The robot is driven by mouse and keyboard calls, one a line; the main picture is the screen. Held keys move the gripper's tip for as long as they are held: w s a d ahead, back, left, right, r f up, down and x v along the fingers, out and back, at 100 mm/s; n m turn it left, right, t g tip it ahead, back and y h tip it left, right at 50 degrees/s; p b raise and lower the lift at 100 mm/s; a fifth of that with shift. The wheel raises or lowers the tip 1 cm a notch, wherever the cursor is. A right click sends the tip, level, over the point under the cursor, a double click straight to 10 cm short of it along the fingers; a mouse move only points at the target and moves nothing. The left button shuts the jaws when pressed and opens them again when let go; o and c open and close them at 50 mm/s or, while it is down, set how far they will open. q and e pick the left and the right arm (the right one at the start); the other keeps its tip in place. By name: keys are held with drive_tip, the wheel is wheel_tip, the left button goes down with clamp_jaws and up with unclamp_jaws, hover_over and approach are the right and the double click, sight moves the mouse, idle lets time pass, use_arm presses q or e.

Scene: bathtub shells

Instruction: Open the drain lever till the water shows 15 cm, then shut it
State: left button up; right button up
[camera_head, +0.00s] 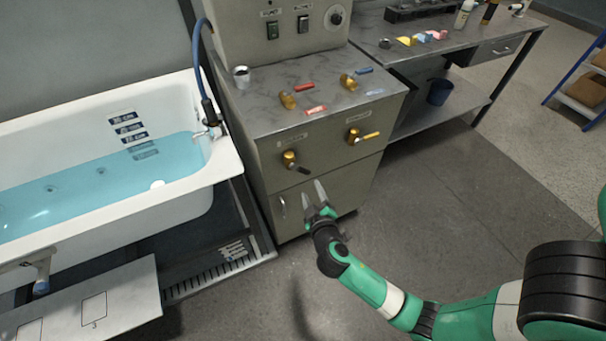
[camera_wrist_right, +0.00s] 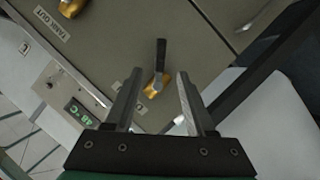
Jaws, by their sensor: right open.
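The front of the grey cabinet carries a brass valve with a black lever (camera_head: 299,168), pointing down to the right, and a brass valve with a yellow lever (camera_head: 370,135). Their labels are too small to read in the head view. The right wrist view shows the black lever (camera_wrist_right: 161,55) ahead of my fingers, apart from them. My right gripper (camera_head: 313,191) is open and empty, just below the black lever; it also shows in the wrist view (camera_wrist_right: 155,95). Blue water (camera_head: 90,180) fills part of the tub; its surface lies near the lower depth plates (camera_head: 128,127). My left gripper is out of view.
The white bathtub (camera_head: 190,190) stands left of the cabinet (camera_head: 345,185). Red (camera_head: 304,87) and blue (camera_head: 365,71) levers sit on the cabinet top.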

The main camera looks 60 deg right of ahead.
sight(304, 172)
drive_tip(key=b+x, duration=0.3)
drive_tip(key=x, duration=0.7)
drive_tip(key=shift+w+d+f+b, duration=0.1)
drive_tip(key=shift+w+d+b, duration=0.15)
drive_tip(key=shift+b, duration=0.15)
drive_tip(key=shift+w+d, duration=0.2)
drive_tip(key=shift+d, duration=0.05)
clamp_jaws()
idle(0.5)
